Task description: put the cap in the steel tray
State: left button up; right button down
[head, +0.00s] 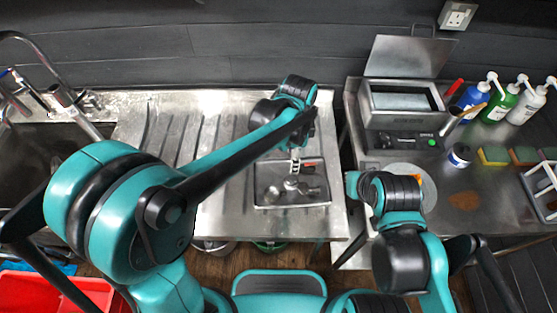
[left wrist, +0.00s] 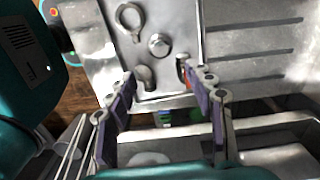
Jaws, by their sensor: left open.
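The steel tray (head: 320,181) lies on the drainboard in the head view. Its inside also shows at the top of the left wrist view (left wrist: 178,18). Inside it are a round metal piece that looks like the cap (left wrist: 158,44), a ring-shaped clamp (left wrist: 130,16) and a bent elbow fitting (left wrist: 145,78). My left gripper (left wrist: 160,74) is open over the tray's edge. A red-and-black item (left wrist: 183,68) lies by the right fingertip. My right gripper is hidden below its wrist.
A sink (head: 45,150) with a tap is at left. On the right table stand a lidded steel device (head: 405,105), several bottles (head: 500,103), a jar (head: 459,156), sponges (head: 495,156) and a plate (head: 418,172). A gap separates the two tables. The ribbed drainboard (head: 170,135) is clear.

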pick_arm(q)
jog(key=s+a+r+n+t, duration=0.3)
jog(key=s+a+n, duration=0.2)
jog(key=a+n, duration=0.3)
jog(key=s+a+r+n+t, duration=0.3)
jog(key=a+n, duration=0.6)
jog(key=a, duration=0.4)
jog(key=shift+s+a+t, duration=0.25)
jog(key=shift+s+t, duration=0.35)
jog(key=shift+s, duration=0.4)
jog(key=shift+r, duration=0.1)
notch_tip(320, 180, down, 3)
jog(key=b, duration=0.2)
jog(key=shift+r+b, duration=0.1)
jog(key=shift+b, duration=0.3)
